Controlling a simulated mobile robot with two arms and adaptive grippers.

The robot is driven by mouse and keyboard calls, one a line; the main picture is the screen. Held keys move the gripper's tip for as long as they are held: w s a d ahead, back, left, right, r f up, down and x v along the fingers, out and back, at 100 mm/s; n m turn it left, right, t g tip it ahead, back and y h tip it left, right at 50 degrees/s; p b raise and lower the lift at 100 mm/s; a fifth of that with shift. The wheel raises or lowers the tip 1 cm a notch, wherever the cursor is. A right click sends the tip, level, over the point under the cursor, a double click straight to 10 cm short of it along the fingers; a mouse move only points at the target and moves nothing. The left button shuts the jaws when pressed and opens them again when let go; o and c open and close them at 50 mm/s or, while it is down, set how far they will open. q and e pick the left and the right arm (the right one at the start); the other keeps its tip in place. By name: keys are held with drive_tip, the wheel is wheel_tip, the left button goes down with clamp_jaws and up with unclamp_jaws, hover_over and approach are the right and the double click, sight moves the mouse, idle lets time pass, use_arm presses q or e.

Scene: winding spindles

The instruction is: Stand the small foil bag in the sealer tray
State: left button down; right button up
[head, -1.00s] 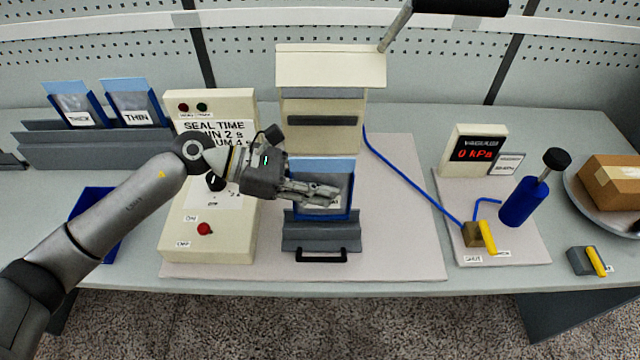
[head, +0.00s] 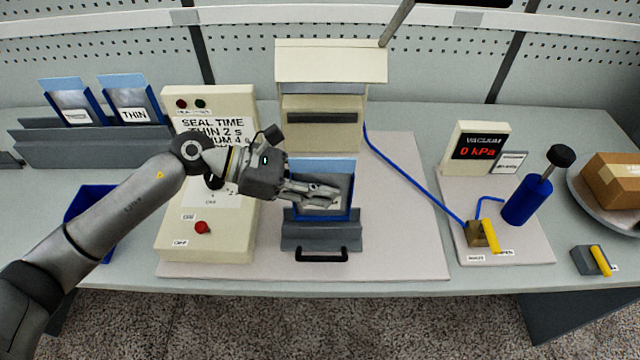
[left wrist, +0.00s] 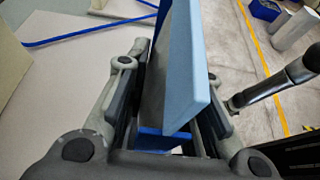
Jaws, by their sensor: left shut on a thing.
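The small foil bag (head: 334,166) is a grey panel with a light blue top edge and a dark blue frame. It stands upright at the grey sealer tray (head: 320,231), which has a black handle at its front. My left gripper (head: 332,197) is shut on the bag from the left, across its front in the head view. In the left wrist view the bag (left wrist: 187,75) rises between the two fingers. The gripper hides part of the bag's label. I cannot tell whether its lower edge rests fully in the tray. My right gripper is not in view.
The cream sealer (head: 322,105) stands behind the tray, with a control box (head: 240,235) to its left. Bags marked THIN (head: 135,114) and another stand in a grey rack (head: 90,150). A vacuum gauge (head: 478,146) and blue pump (head: 525,203) are at the right.

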use_arm(q)
drive_tip(key=shift+f+b, duration=2.25)
drive_tip(key=shift+f, duration=0.1)
drive_tip(key=c, duration=1.2)
unclamp_jaws()
drive_tip(key=shift+r, duration=0.1)
drive_tip(key=shift+o, duration=0.2)
drive_tip(key=v, duration=1.2)
